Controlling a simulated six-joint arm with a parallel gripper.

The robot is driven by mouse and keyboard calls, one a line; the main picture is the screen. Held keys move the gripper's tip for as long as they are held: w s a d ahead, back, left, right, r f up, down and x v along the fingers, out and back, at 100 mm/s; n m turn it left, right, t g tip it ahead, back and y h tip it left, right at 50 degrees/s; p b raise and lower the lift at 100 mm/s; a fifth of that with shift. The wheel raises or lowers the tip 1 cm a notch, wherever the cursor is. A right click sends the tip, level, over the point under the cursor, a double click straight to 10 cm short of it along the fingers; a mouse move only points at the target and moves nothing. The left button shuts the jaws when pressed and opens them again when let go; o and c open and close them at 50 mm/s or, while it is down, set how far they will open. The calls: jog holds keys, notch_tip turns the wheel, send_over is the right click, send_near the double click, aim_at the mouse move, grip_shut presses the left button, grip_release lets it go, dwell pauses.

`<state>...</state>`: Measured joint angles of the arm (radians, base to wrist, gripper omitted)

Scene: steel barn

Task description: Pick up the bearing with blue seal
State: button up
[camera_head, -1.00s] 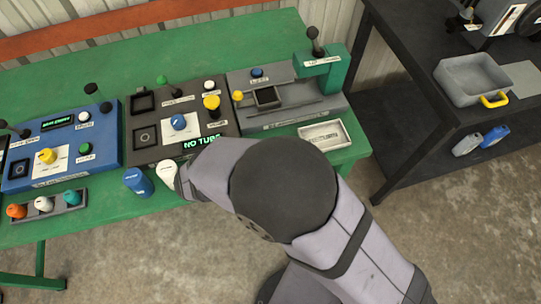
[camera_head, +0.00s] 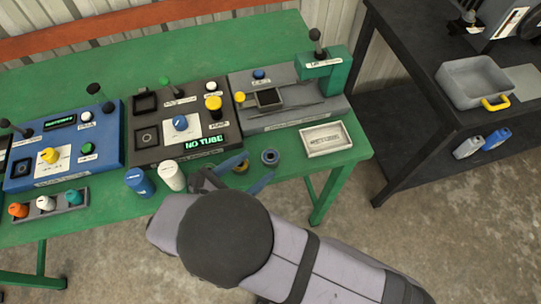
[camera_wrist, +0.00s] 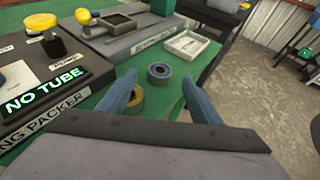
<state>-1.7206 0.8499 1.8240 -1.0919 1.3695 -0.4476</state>
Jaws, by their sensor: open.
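A bearing with a bluish ring (camera_head: 270,156) lies flat on the green table, in front of the grey press station. It also shows in the wrist view (camera_wrist: 159,71), ahead of and between the fingertips. A second bearing with a yellowish ring (camera_head: 241,167) lies to its left and nearer. In the wrist view this second bearing (camera_wrist: 137,97) is partly hidden behind the left finger. My gripper (camera_head: 247,172) is open and empty, with its blue fingers pointing toward the bearings. In the wrist view my gripper (camera_wrist: 158,83) has its fingers spread wide.
A white labelled tray (camera_head: 326,139) sits right of the bearings near the table edge. A dark packer station (camera_head: 165,150) is behind on the left. Blue (camera_head: 139,182) and white (camera_head: 172,177) containers stand left of my gripper. A black bench (camera_head: 410,130) stands to the right.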

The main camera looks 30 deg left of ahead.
aim_at(272, 155)
jog(key=p+x, duration=0.1)
jog(key=x, duration=0.4)
jog(key=shift+w+f, duration=0.1)
jog(key=shift+w, duration=0.2)
jog(key=shift+c, duration=0.4)
jog(key=c, duration=1.1)
jog(key=shift+c, duration=0.2)
notch_tip(272, 155, up, 10)
jog(key=b, duration=0.1)
